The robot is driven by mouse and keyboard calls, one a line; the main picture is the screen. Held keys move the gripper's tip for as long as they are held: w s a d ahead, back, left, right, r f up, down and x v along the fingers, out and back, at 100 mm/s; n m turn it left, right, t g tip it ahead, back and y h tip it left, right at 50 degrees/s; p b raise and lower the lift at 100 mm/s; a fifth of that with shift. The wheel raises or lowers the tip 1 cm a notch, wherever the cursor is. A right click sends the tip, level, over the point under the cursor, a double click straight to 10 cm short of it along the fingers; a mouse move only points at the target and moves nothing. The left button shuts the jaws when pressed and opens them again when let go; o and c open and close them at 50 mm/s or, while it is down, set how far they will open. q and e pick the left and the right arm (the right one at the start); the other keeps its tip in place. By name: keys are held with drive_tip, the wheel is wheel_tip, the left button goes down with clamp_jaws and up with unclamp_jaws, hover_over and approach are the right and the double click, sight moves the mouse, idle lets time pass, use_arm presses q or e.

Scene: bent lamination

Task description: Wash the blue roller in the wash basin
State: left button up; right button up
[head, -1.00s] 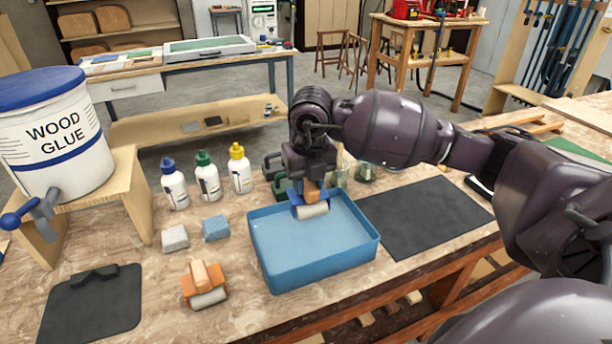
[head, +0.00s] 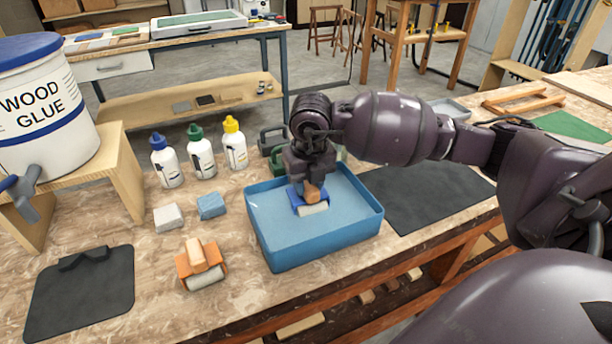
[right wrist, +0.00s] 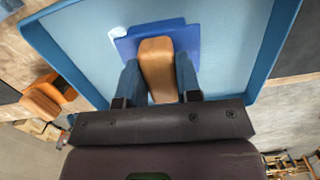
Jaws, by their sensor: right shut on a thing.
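The blue roller (head: 312,207) has a blue frame, an orange-brown wooden handle and a pale roller. My right gripper (head: 312,184) is shut on its handle and holds it inside the blue wash basin (head: 310,254), low over the pale blue water. In the right wrist view the two fingers (right wrist: 160,80) stand on either side of the wooden handle (right wrist: 157,62), with the blue frame (right wrist: 187,38) beyond. Whether the roller touches the water or the floor of the basin is hard to tell. My left gripper is not in view.
An orange roller (head: 201,265) lies left of the basin, near a blue sponge (head: 211,205) and a whitish block (head: 168,217). Glue bottles (head: 201,152) stand behind them. A dark mat (head: 425,195) lies right of the basin, another (head: 82,290) at front left.

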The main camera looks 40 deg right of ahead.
sight(294, 196)
idle(0.4)
drive_tip(key=shift+d, duration=0.4)
drive_tip(key=shift+s+d, duration=0.2)
drive_tip(key=shift+d, duration=0.35)
drive_tip(key=shift+s+d, duration=0.15)
drive_tip(key=shift+d, duration=0.35)
drive_tip(key=shift+a, duration=0.1)
drive_tip(key=shift+w+a, duration=0.25)
drive_tip(key=shift+a, duration=0.55)
drive_tip(key=shift+w+a, duration=0.25)
drive_tip(key=shift+a, duration=0.8)
drive_tip(key=shift+w+a, duration=0.25)
drive_tip(key=shift+a, duration=0.75)
drive_tip(key=shift+d, duration=0.1)
